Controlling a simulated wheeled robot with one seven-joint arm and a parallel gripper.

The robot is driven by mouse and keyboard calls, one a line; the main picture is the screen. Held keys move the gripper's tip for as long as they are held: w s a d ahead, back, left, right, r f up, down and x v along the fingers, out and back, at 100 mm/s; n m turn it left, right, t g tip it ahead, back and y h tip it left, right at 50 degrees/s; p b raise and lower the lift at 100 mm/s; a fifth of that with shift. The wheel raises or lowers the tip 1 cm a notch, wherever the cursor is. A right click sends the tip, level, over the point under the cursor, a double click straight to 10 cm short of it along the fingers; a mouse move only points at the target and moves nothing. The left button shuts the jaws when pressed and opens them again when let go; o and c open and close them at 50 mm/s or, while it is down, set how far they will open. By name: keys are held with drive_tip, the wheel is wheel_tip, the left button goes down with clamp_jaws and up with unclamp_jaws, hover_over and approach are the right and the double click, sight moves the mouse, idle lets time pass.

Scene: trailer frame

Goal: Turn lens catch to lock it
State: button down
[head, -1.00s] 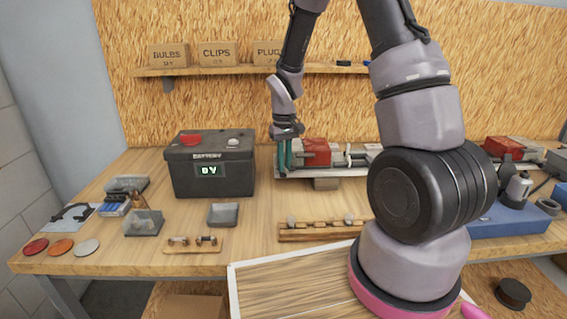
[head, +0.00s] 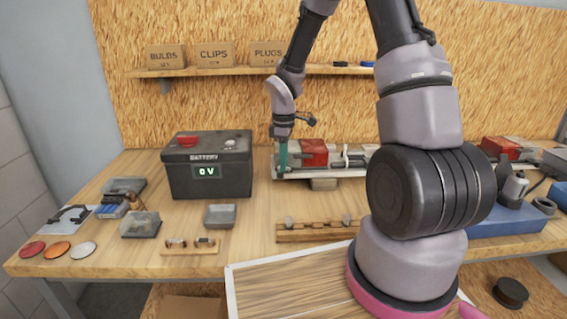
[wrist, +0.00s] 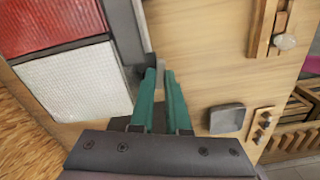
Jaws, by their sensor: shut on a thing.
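The lamp unit with a red lens (head: 314,152) stands at the back of the bench. In the wrist view its red part (wrist: 45,22) and a white ribbed part (wrist: 75,85) fill the left side, edged by a grey strip (wrist: 122,30). My gripper (head: 281,165) points down at the unit's left end. In the wrist view its teal fingers (wrist: 159,72) are shut on a small grey piece, the lens catch (wrist: 158,73), beside the strip. The fingers hide much of the catch, so I cannot tell its exact angle.
A grey tray (head: 220,215) and a wooden rack (head: 318,231) lie in front. A shelf with boxes (head: 215,55) is above. Bare bench lies between the tray and the lamp unit.

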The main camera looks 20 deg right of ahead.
drive_tip(key=shift+w+n, duration=0.25)
drive_tip(key=shift+n, duration=1.25)
drive_tip(key=c, duration=0.9)
unclamp_jaws()
